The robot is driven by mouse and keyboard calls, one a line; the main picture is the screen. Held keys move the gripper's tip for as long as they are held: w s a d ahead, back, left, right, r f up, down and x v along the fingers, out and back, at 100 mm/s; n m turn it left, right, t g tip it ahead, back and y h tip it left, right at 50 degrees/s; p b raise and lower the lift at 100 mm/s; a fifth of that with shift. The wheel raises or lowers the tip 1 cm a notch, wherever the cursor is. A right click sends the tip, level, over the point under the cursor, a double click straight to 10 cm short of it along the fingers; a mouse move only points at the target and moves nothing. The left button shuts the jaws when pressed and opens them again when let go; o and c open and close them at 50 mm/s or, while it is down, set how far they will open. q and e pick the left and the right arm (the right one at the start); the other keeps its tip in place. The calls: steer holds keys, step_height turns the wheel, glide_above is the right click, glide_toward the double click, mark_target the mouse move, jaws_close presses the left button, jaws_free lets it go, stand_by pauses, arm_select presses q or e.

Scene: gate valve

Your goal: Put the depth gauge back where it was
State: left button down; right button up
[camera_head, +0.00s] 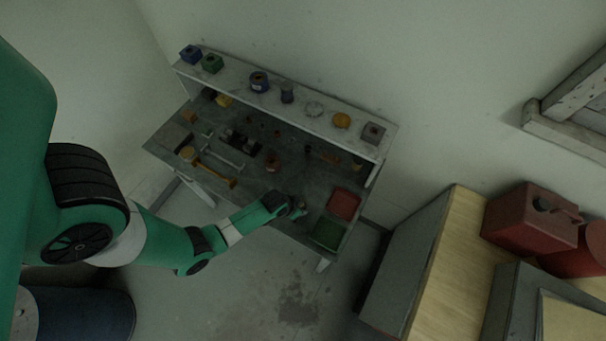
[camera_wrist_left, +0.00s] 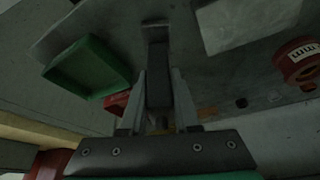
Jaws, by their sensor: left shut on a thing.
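My left gripper (camera_head: 298,207) reaches over the front edge of the workbench, just left of the red and green trays. In the left wrist view, its fingers (camera_wrist_left: 158,90) are shut on a long dark grey bar, which looks like the depth gauge (camera_wrist_left: 156,65). The bar lies lengthwise between the fingers and has a wider end at the top of the picture. I cannot tell whether it touches the bench. In the head view the gauge is too small and dark to make out. My right gripper is in neither view.
A red tray (camera_head: 343,205) and a green tray (camera_head: 328,234) sit at the bench's right end. Tools lie on the bench (camera_head: 245,205), including an orange-handled mallet (camera_head: 215,174). A raised shelf (camera_head: 300,97) behind holds several small items. A wooden-topped cabinet (camera_head: 445,270) stands to the right.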

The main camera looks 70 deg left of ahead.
arm_select(q)
steer(key=shift+w+f, duration=0.1)
steer(key=shift+f, duration=0.5)
steer(key=c, duration=1.1)
jaws_free()
steer(key=shift+f, duration=0.2)
steer(key=o, duration=0.5)
steer(key=shift+c, duration=0.2)
steer(key=shift+r, duration=0.1)
steer(key=shift+r, duration=0.3)
steer(key=p+v, duration=0.4)
steer(key=v, duration=0.3)
steer(key=shift+p, duration=0.4)
